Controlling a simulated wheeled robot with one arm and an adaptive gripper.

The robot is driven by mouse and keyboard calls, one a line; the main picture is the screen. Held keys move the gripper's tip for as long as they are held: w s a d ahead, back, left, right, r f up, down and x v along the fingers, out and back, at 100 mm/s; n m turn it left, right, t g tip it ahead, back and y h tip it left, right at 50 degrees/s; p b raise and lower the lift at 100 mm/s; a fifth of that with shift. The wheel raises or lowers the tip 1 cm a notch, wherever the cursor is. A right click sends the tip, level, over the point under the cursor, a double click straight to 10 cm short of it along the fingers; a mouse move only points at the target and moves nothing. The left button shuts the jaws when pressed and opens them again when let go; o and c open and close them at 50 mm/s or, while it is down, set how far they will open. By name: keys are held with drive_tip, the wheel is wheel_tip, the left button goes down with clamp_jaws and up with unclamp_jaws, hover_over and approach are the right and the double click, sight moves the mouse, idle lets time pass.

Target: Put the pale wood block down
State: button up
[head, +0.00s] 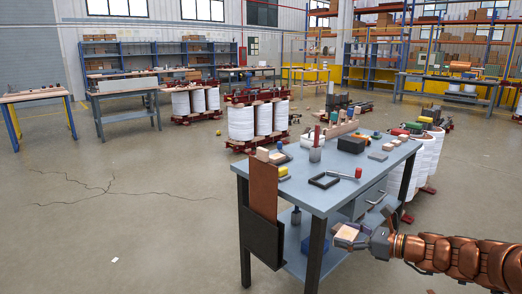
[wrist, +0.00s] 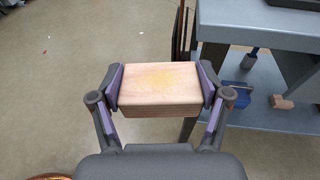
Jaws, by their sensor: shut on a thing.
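The pale wood block (wrist: 158,88) is held between the two purple-padded fingers of my gripper (wrist: 160,92) in the wrist view. In the head view the block (head: 347,233) shows in my gripper (head: 352,238), off the front right side of the blue-grey workbench (head: 325,198). The block is in the air, with floor and the bench's edge behind it in the wrist view. My gripper is shut on it.
The bench top holds several items: a black square frame (head: 324,180), a black box (head: 351,145), a grey cup (head: 315,154) and small blocks. A brown panel (head: 263,188) stands at the bench's left end. A lower shelf (wrist: 270,108) holds a blue object (wrist: 236,91).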

drive_tip(key=a+f+p, duration=0.1)
drive_tip(key=a, duration=0.6)
wheel_tip(320, 180, up, 20)
drive_tip(key=p, duration=2.8)
drive_tip(key=shift+w+d+r+y, duration=0.15)
drive_tip(key=shift+w+d+y, duration=0.15)
drive_tip(key=shift+d, duration=0.05)
